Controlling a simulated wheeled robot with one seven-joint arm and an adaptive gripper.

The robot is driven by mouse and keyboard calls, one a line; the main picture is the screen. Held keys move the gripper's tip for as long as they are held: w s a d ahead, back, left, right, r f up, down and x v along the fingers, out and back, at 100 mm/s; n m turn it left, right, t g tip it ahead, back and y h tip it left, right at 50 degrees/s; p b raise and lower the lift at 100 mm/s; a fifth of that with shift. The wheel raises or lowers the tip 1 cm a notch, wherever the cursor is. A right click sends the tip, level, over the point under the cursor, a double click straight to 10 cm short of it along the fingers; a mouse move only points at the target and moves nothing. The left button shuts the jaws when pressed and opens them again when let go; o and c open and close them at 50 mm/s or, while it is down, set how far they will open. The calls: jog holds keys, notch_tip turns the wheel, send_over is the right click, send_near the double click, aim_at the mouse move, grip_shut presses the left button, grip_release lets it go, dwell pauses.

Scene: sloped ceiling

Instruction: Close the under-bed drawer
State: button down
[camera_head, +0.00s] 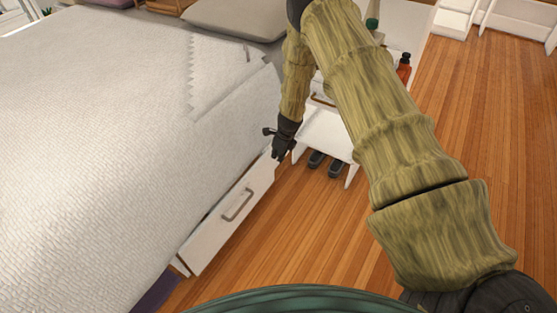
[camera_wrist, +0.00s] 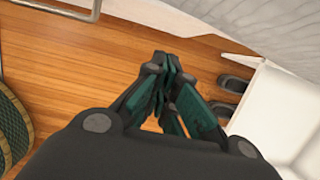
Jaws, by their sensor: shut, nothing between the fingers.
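The under-bed drawer (camera_head: 215,235) is a white panel with a metal bar handle (camera_head: 238,204), low on the side of the bed. Its front stands out from the bed, with a dark gap and part of its side showing at the near end. My gripper (camera_head: 276,154) is shut and empty at the drawer's far upper corner, beyond the handle. I cannot tell whether it touches the panel. In the wrist view the shut fingers (camera_wrist: 167,68) point toward the pale panel edge, and the handle (camera_wrist: 62,10) shows at top left.
The bed (camera_head: 90,130) with a pale cover fills the left. A white nightstand (camera_head: 325,135) stands just past my gripper, with dark slippers (camera_head: 325,162) under it. A red-brown bottle (camera_head: 404,66) stands behind my arm. Wooden floor (camera_head: 300,235) in front of the drawer is clear.

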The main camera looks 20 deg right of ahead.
jog(key=s+d+f+n+t+h+b, duration=0.1)
jog(key=s+d+f+n+h+b, duration=0.25)
jog(key=d+f, duration=0.4)
jog(key=n+t+y+b, duration=1.2)
jog(key=n+b, duration=0.1)
jog(key=n, duration=0.2)
send_near(253, 173)
jog(key=shift+m, duration=0.25)
jog(key=b+x, duration=0.4)
jog(key=x, duration=0.3)
jog(key=shift+b, duration=0.4)
